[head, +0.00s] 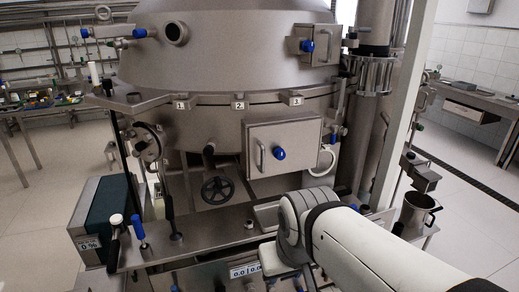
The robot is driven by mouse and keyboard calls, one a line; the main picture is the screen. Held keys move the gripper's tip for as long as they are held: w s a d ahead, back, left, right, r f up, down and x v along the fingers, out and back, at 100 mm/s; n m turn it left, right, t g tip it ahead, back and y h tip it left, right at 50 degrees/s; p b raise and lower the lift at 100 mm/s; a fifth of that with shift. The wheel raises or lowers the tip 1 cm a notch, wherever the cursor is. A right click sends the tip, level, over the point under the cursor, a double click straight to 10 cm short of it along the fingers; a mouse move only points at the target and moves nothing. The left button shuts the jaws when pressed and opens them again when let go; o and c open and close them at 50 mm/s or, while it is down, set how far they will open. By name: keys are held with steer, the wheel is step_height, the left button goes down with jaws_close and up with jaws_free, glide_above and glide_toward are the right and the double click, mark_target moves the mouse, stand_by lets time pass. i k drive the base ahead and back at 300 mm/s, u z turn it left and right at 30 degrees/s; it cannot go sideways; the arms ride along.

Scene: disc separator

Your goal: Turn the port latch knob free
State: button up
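A square metal hatch door (262,133) sits on the front of the steel separator (225,60), with a bar handle at its left and a blue knob (279,153) near its middle. A smaller port box (328,43) higher at the right also has a blue knob (307,46). I cannot tell which of the two is the port latch knob. Both doors look closed. My white arm reaches in from the lower right, below the hatch door and apart from both knobs. My gripper's fingers do not show.
A dark handwheel (217,190) sits below the bowl. A metal deck (200,232) with upright levers (138,228) spans the front. A steel jug (415,214) stands at the right, near a pale post (405,105). Open floor lies at both sides.

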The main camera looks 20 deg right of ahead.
mark_target(280, 154)
steer(key=z, duration=0.25)
steer(key=i, duration=1.05)
steer(key=z, duration=0.25)
